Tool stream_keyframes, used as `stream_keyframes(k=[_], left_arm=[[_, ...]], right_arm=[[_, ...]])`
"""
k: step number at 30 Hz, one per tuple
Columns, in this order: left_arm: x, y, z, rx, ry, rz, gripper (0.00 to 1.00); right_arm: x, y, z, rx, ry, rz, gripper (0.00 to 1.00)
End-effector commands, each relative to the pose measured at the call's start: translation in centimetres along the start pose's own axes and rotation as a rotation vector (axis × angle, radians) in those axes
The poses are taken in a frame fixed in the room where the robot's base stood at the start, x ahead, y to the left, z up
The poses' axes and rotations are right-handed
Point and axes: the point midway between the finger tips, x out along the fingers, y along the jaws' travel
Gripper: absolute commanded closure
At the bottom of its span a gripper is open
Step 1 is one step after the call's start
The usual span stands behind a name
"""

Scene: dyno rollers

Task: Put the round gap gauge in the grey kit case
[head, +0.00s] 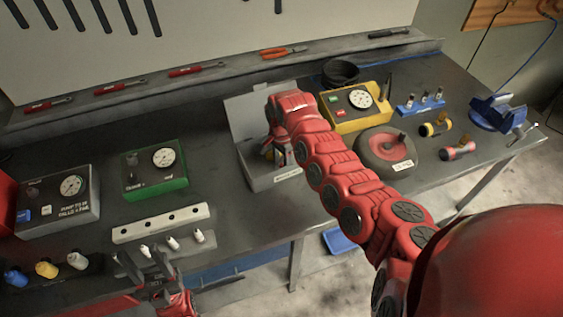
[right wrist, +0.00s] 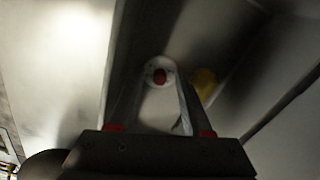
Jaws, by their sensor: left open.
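The grey kit case (head: 262,179) stands open on the workbench, its lid (head: 247,112) raised at the back. My right arm reaches over it, and my right gripper (head: 278,150) is low at the case, partly hidden by its own wrist. My left gripper (head: 146,268) is open and empty at the bench's front edge, far left of the case.
A yellow gauge box (head: 347,118) and a round red-and-dark piece (head: 384,150) stand right of the case. A green box (head: 154,171), a grey box (head: 58,205) and a white holed rail (head: 160,223) lie left. A yellow patch (right wrist: 204,84) shows beside the fingers.

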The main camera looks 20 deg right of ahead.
Motion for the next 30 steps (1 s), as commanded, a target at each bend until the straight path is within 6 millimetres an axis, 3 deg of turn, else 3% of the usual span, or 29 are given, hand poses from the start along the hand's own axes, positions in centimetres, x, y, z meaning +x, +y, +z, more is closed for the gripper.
stream_keyframes(k=[6, 11, 21, 30], left_arm=[[0.2, 0.0, 0.0, 0.0, 0.0, 0.0, 0.5], [-0.8, 0.0, 0.1, 0.0, 0.0, 0.0, 0.5], [-3.2, 0.2, 0.5, 0.0, 0.0, 0.0, 0.5], [-2.9, 0.1, 0.5, 0.0, 0.0, 0.0, 0.5]], right_arm=[[-0.5, 0.0, 0.0, 0.0, 0.0, 0.0, 0.51], [-1.6, -0.2, -0.1, 0.001, 0.001, -0.005, 0.51], [-7.5, -0.2, -0.1, 0.0, 0.005, -0.008, 0.51], [-11.3, 0.0, -0.1, 0.0, 0.002, -0.002, 0.51]])
